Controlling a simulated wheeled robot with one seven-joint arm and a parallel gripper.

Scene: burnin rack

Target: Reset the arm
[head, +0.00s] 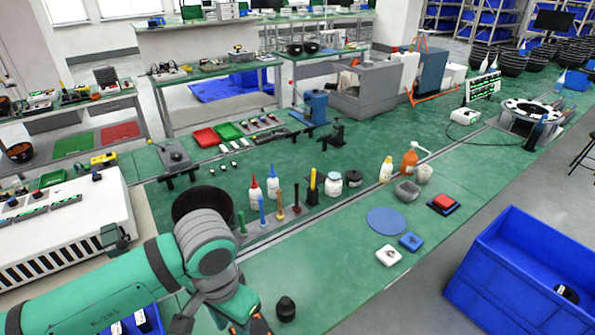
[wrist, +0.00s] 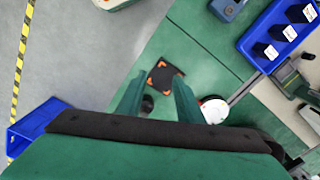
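My teal arm enters the head view from the lower left, and its wrist hangs over the near part of the green bench (head: 335,265). My gripper (wrist: 160,88) shows in the wrist view with its two teal fingers apart and nothing visible gripped between them. A black square pad with orange corners (wrist: 164,75) lies on the green surface beyond the fingertips. A small dark round object (wrist: 148,103) shows between the fingers, close to the left one; I cannot tell its distance. In the head view a black knob-like piece (head: 286,309) stands on the bench right of my wrist.
Bottles and upright tools (head: 297,195) stand in a row across the bench. A blue disc (head: 386,221), a white block (head: 389,256) and a blue block (head: 411,241) lie to the right. A blue crate (head: 520,275) stands beyond the bench's right edge. The bench front is mostly clear.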

